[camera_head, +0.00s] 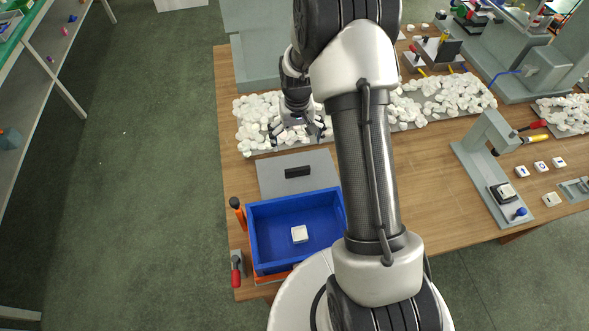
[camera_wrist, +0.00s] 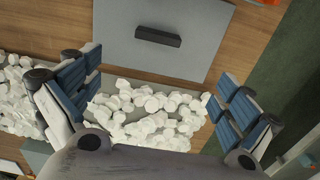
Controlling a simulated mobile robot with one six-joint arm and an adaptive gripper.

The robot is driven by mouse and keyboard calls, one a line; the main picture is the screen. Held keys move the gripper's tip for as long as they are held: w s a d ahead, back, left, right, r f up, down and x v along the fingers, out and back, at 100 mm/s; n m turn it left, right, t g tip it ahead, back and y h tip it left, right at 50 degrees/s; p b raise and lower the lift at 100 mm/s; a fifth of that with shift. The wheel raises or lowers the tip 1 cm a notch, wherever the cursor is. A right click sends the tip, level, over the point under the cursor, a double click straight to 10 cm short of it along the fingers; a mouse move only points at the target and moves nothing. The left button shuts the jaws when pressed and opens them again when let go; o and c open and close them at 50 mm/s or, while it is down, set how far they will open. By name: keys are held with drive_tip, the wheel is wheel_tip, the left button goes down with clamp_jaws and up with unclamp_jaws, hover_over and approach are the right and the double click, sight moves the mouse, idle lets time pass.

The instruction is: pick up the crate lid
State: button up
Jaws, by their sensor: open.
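The crate lid (camera_head: 277,175) is a flat grey plate with a dark bar handle (camera_head: 297,172). It lies on the wooden table behind the blue crate (camera_head: 262,262). In the wrist view the lid (camera_wrist: 190,52) is at the top, with its handle (camera_wrist: 158,37) near the upper middle. My gripper (camera_head: 297,133) is above the white pieces, just behind the lid. Its two fingers are spread wide in the wrist view (camera_wrist: 158,105), with nothing between them; the handle is beyond the fingertips.
White pieces (camera_head: 255,120) lie heaped on a tray behind the lid. The crate is uncovered and holds one white block (camera_head: 299,234). A grey machine base (camera_head: 257,60) stands at the back. A red-handled tool (camera_head: 236,272) and an orange-handled one (camera_head: 237,208) are left of the crate.

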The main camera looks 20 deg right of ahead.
sight(297, 169)
wheel_tip(297, 169, down, 12)
drive_tip(key=b, duration=0.2)
drive_tip(key=shift+s+r+b, duration=0.1)
drive_tip(key=shift+r+b, duration=0.1)
drive_tip(key=shift+b, duration=0.1)
wheel_tip(297, 169, down, 5)
drive_tip(key=shift+d+f+b, duration=0.15)
drive_tip(key=shift+b, duration=0.7)
drive_tip(key=shift+c, duration=0.3)
drive_tip(key=c, duration=1.1)
drive_tip(key=shift+r, duration=0.2)
drive_tip(key=shift+c, duration=0.2)
